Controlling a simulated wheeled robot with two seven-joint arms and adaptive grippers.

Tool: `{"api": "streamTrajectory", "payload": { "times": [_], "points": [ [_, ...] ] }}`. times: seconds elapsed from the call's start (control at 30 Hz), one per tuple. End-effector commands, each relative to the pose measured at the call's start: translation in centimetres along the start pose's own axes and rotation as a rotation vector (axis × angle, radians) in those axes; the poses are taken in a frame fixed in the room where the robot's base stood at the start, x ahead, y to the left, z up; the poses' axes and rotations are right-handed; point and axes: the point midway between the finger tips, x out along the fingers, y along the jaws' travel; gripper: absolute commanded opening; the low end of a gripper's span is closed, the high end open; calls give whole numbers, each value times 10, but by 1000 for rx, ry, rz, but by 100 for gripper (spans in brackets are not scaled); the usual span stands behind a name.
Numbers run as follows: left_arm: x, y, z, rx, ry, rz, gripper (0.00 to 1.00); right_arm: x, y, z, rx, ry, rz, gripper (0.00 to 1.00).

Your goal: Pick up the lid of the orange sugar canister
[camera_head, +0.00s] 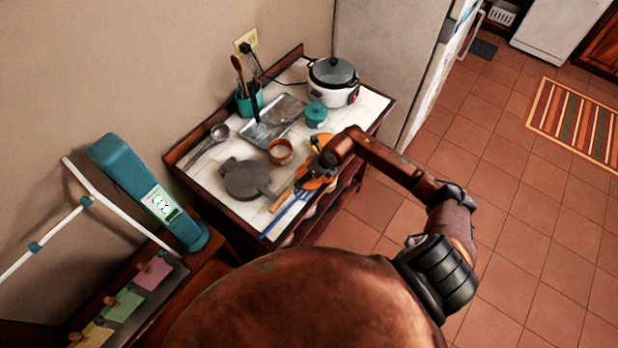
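A small round orange canister (281,152) stands on the white-tiled top of the side table. Its top looks open, with a pale inside showing. My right arm comes in from the right, and my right gripper (326,160) points down over the table's front edge, right of the canister and apart from it. An orange thing (313,183) lies under and beside the gripper, partly hidden by it. I cannot tell whether this is the lid. The gripper's fingers are small and mostly hidden, so their opening is unclear. My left gripper is not in view.
A teal lidded canister (316,115), a metal tray (273,122), a rice cooker (334,83), a dark flat pan (247,179), a utensil cup (249,100) and a blue-handled utensil (284,216) crowd the table (215,192). The tiled floor (505,215) to the right is clear.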

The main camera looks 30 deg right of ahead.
Motion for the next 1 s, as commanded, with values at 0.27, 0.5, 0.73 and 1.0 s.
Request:
{"api": "streamTrajectory", "payload": {
  "times": [0.27,0.5,0.73,1.0],
  "points": [
    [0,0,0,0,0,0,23,0,0,0,0,0,0,56],
    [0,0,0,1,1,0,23,0,0,0,0,0,0,54],
    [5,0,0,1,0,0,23,-11,0,6,-2,-3,-2,54],
    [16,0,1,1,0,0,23,-72,7,-3,-5,-1,-5,54]
  ]
}}
